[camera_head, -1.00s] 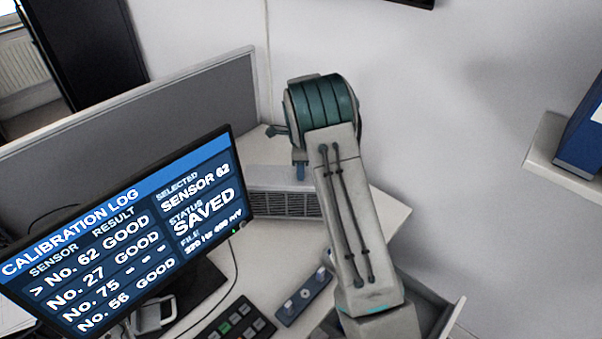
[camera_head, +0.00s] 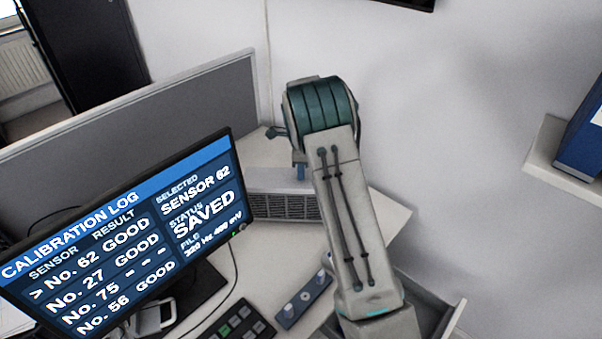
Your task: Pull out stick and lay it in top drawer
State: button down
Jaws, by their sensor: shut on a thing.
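My arm stands in the right middle of the view, with a thick teal joint at its top and a pale link running down to the bottom edge. My gripper does not clearly show, so its hold cannot be seen. An open drawer (camera_head: 452,318) shows partly at the bottom right, its inside mostly hidden behind my arm and cut off by the frame. I cannot make out the stick.
A monitor (camera_head: 125,235) reads "SAVED" for sensor 62. A keypad (camera_head: 238,325) and a blue-grey bar (camera_head: 304,299) lie on the desk (camera_head: 270,265). A grey partition (camera_head: 190,105) stands behind. A wall shelf (camera_head: 560,165) bears a blue binder (camera_head: 582,140) at right.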

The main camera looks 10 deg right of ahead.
jog(key=shift+r, duration=0.75)
dwell(0.8)
jog(key=shift+r+p, duration=1.2)
jog(key=shift+r, duration=0.45)
jog(key=shift+r, duration=0.1)
